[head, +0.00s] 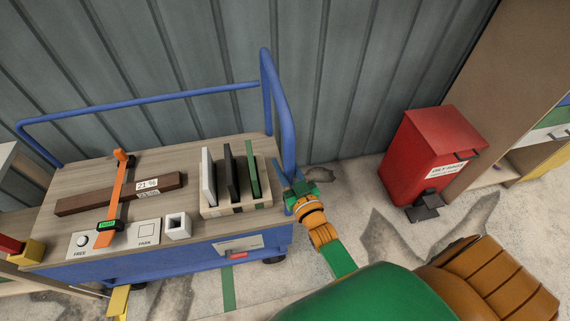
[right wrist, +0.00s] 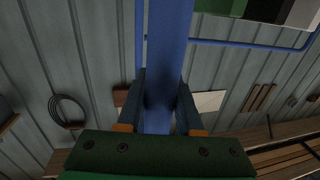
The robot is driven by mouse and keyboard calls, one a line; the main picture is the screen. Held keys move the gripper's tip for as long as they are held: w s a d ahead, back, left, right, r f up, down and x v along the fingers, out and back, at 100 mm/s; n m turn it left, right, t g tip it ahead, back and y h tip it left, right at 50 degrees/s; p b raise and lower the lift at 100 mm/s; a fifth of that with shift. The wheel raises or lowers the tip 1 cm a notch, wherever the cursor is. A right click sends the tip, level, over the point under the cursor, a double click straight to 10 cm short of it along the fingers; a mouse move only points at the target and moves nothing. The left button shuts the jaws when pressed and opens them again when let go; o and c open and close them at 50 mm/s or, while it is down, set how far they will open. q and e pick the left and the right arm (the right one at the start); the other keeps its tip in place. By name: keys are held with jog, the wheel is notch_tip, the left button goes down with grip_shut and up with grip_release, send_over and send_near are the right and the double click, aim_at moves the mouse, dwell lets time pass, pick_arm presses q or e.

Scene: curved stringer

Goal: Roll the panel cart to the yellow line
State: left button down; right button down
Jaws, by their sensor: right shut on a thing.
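The panel cart (head: 190,147) has a wood-look deck and a blue frame. Its blue handle rail (head: 285,110) rises at the right end and runs along the back. My right gripper (head: 292,188) is at the lower part of the upright rail at the cart's right end. In the right wrist view the blue rail (right wrist: 168,70) runs between its two fingers (right wrist: 160,105), and the gripper is shut on it. A yellow piece (head: 118,302) shows low at the cart's front left; I cannot tell whether it is the yellow line. My left gripper is out of view.
The deck carries a brown bar with an orange clamp (head: 115,195), a small white square holder (head: 178,226) and a rack of upright panels (head: 232,207). A red bin (head: 428,155) stands to the right. A green floor strip (head: 228,288) lies in front. A corrugated wall (head: 350,70) is behind.

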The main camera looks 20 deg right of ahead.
aim_at(289, 179)
jog(key=shift+a+f, duration=0.1)
jog(key=c, duration=1)
grip_release()
jog(key=o, duration=0.4)
jog(key=shift+a, duration=0.1)
jog(key=shift+w+a, duration=0.15)
jog(key=s, duration=0.7)
jog(key=shift+s+a, duration=0.15)
